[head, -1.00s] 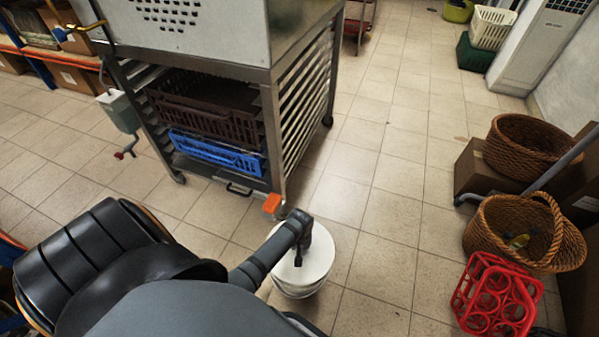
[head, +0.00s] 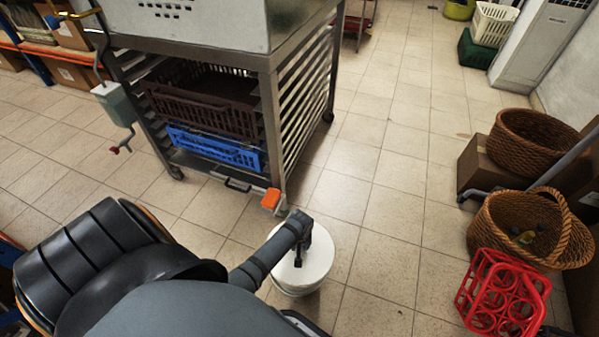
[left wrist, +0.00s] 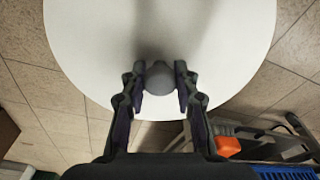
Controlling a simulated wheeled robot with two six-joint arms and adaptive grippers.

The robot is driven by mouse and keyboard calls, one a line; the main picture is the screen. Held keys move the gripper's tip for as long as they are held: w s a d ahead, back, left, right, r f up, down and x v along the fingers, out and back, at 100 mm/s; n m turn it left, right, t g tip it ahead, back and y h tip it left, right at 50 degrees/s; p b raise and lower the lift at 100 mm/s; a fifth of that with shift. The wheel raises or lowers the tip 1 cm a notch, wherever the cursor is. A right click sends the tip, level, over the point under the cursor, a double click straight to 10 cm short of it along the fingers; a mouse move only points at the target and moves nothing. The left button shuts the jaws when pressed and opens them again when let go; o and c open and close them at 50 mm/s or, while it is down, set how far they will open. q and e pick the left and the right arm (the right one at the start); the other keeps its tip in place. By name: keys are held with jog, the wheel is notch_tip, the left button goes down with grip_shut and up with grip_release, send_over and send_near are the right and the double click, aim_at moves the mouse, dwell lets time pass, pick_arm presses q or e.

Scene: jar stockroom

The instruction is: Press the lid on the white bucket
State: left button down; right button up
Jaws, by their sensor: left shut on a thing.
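The white bucket (head: 297,292) stands on the tiled floor at the lower middle of the head view, mostly under its round white lid (head: 320,254). The lid lies over the bucket's top; whether its rim is fully seated cannot be told. My left gripper (head: 298,262) reaches down onto the middle of the lid. In the left wrist view, the left gripper (left wrist: 160,82) has its fingers closed on both sides of the grey lid knob (left wrist: 160,76). The white lid (left wrist: 230,35) fills the upper part of that view and hides the bucket. My right gripper is not in view.
A metal rack (head: 300,110) with brown and blue crates stands beyond the bucket, an orange block (head: 271,199) at its near corner. A red bottle carrier (head: 500,295) and wicker baskets (head: 530,225) stand at right. Floor right of the bucket is clear.

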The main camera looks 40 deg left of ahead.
pick_arm(q)
jog(key=shift+p, duration=0.65)
dwell(0.8)
jog(key=shift+f, duration=0.6)
dwell(1.4)
jog(key=shift+p, duration=0.45)
jog(key=c, duration=0.9)
grip_release()
jog(key=shift+c, duration=0.2)
jog(key=shift+o, duration=0.2)
jog(key=shift+s, duration=0.1)
jog(key=o, duration=0.5)
jog(key=shift+c, duration=0.2)
